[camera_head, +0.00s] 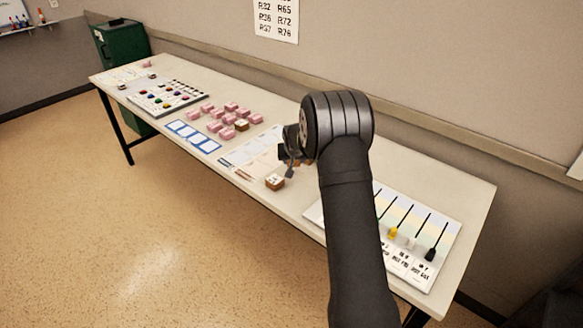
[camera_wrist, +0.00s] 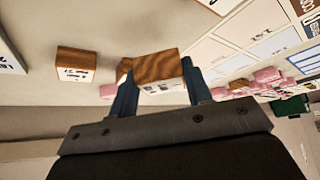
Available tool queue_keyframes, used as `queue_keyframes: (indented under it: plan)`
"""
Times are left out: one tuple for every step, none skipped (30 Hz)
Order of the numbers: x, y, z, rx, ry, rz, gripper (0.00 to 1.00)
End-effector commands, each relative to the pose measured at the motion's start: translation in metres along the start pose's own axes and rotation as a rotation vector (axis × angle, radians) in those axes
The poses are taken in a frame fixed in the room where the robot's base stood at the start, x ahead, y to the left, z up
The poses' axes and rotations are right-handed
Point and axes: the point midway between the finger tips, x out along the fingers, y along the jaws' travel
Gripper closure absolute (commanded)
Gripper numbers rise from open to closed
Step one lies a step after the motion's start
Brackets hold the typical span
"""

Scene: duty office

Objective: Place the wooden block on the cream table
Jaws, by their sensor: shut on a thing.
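My gripper (camera_wrist: 157,80) is shut on a wooden block (camera_wrist: 158,66) with brown wood grain and a pale printed face. A second wooden block (camera_wrist: 75,64) with a white label stands apart to the left of it in the wrist view. In the head view my gripper (camera_head: 289,170) is low over the front half of the cream table (camera_head: 451,190). A wooden block (camera_head: 275,182) shows right beside the fingers there; I cannot tell which of the two it is. Whether the held block touches the table is unclear.
Pink blocks (camera_head: 229,109) cluster left of my gripper, with another wooden block (camera_head: 241,124) among them. Blue-framed cards (camera_head: 193,136) and a printed sheet (camera_head: 240,158) lie nearby. A striped board (camera_head: 440,262) with small pieces lies at the right. The table's front edge is close.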

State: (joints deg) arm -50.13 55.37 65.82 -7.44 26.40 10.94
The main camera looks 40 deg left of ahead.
Motion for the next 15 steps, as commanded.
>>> queue_keyframes:
  plan:
    - [0.003,-0.003,0.0,0.0,0.0,0.0,0.78]
    - [0.004,-0.004,0.0,0.0,0.0,0.0,0.78]
    - [0.005,-0.004,0.001,0.001,0.0,0.0,0.78]
    - [0.007,-0.004,0.002,0.001,-0.001,0.0,0.78]
    - [0.009,-0.004,0.004,0.001,-0.002,0.0,0.78]
    - [0.013,-0.004,0.007,0.0,-0.002,0.0,0.78]
    - [0.017,-0.004,0.009,0.0,-0.002,0.0,0.78]
    - [0.021,-0.004,0.012,0.0,-0.003,0.0,0.78]
    - [0.027,-0.004,0.016,0.0,-0.003,0.001,0.78]
    - [0.03,-0.004,0.018,0.0,-0.003,0.001,0.78]
    - [0.033,-0.004,0.02,0.0,-0.002,0.001,0.78]
    - [0.036,-0.004,0.021,0.0,-0.001,0.0,0.78]
    - [0.037,-0.004,0.022,0.001,0.0,0.0,0.78]
    - [0.037,-0.004,0.022,0.001,0.0,0.0,0.78]
    - [0.037,-0.004,0.021,0.001,0.001,0.0,0.78]
